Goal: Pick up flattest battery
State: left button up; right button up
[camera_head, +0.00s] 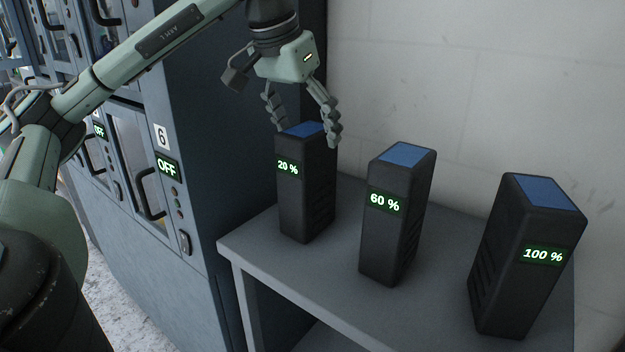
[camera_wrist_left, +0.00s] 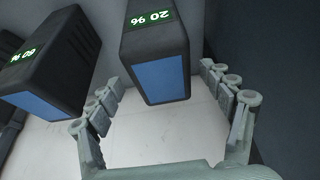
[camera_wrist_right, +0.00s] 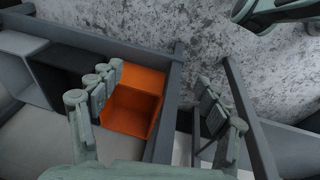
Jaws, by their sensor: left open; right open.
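Three black batteries with blue tops stand upright on a grey shelf (camera_head: 330,270). The left one, the 20 % battery (camera_head: 306,200), shows the lowest reading. The 60 % battery (camera_head: 397,220) stands in the middle and the 100 % battery (camera_head: 525,260) at the right. My left gripper (camera_head: 304,128) is open above the 20 % battery, its fingers on either side of the top. In the left wrist view the 20 % battery (camera_wrist_left: 157,60) lies between the open fingers, with the 60 % battery (camera_wrist_left: 55,65) to its left. My right gripper (camera_wrist_right: 160,115) is open and holds nothing.
A blue-grey locker cabinet (camera_head: 215,200) with a door marked 6 and OFF stands close left of the shelf. A white wall (camera_head: 450,80) is behind the batteries. An orange bin (camera_wrist_right: 133,103) shows below my right gripper.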

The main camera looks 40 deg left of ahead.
aim_at(308, 182)
pick_arm(q)
jog(key=shift+w+a+f, duration=0.1)
jog(key=shift+f, duration=0.4)
jog(key=x, duration=0.3)
jog(key=shift+w+f, duration=0.15)
jog(key=shift+f, duration=0.15)
jog(key=shift+w+f, duration=0.2)
jog(key=shift+f, duration=0.25)
pick_arm(e)
jog(key=shift+s+d+f, duration=0.25)
jog(key=shift+s+f, duration=0.25)
jog(key=shift+f, duration=0.3)
jog(key=shift+w+a, duration=0.1)
pick_arm(q)
jog(key=shift+f, duration=0.25)
pick_arm(e)
jog(key=shift+f, duration=0.25)
pick_arm(q)
jog(key=c, duration=1.8)
jog(key=shift+w+a+r, duration=0.1)
jog(key=shift+r, duration=0.1)
grip_shut()
